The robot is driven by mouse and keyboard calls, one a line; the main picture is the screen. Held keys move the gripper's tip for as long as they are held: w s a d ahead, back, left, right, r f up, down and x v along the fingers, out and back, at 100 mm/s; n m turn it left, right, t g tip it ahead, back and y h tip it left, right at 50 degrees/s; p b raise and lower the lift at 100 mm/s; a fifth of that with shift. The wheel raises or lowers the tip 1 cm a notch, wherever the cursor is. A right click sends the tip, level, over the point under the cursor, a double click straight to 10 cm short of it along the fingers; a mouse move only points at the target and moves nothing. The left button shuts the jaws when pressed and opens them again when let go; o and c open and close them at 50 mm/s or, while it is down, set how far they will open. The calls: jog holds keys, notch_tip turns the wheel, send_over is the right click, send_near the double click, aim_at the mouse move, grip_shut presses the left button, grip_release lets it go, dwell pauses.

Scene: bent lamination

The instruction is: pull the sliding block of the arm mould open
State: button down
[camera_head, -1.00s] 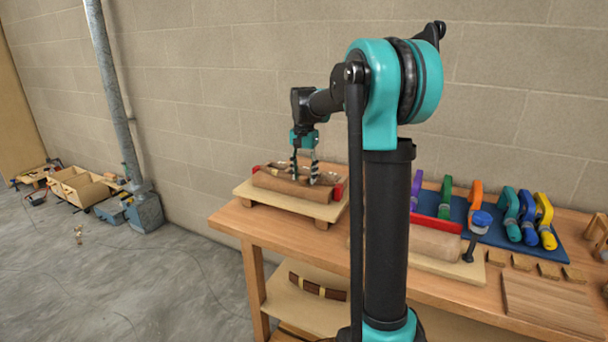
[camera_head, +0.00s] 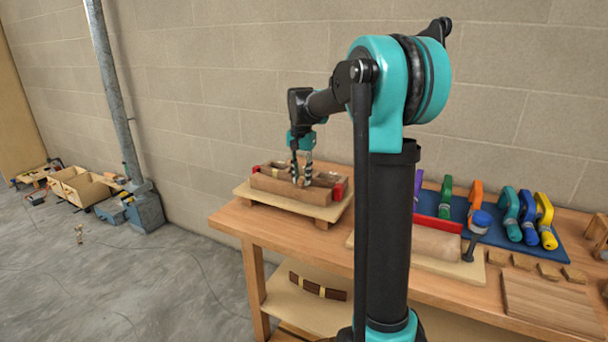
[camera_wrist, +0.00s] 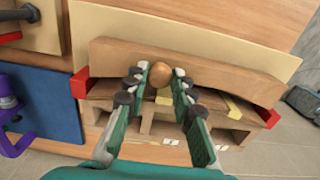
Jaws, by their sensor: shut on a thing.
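The arm mould sits on a pale board (camera_head: 318,211) at the left end of the bench. Its sliding block (camera_head: 270,187) is a long brown wooden bar along the near side, and it also shows in the wrist view (camera_wrist: 215,80) with a curved edge. A round wooden knob (camera_wrist: 160,74) stands at the block's middle. My gripper (camera_head: 301,182) is over the mould, and in the wrist view its two fingers (camera_wrist: 160,82) are shut on either side of the knob. The fixed part (camera_wrist: 200,122) with open compartments lies beside the block. The fingers hide some of both.
A red end piece (camera_wrist: 79,82) sits at one end of the mould and another (camera_wrist: 269,117) at the other. A second mould with a rounded wooden form (camera_head: 428,240) and a blue mat (camera_head: 466,208) with coloured clamps lie to the right. The wall stands close behind.

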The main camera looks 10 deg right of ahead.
jog(key=shift+s+a, duration=0.6)
jog(key=shift+s, duration=0.15)
jog(key=c, duration=1.3)
grip_release()
jog(key=shift+o, duration=0.2)
notch_tip(320, 180, up, 12)
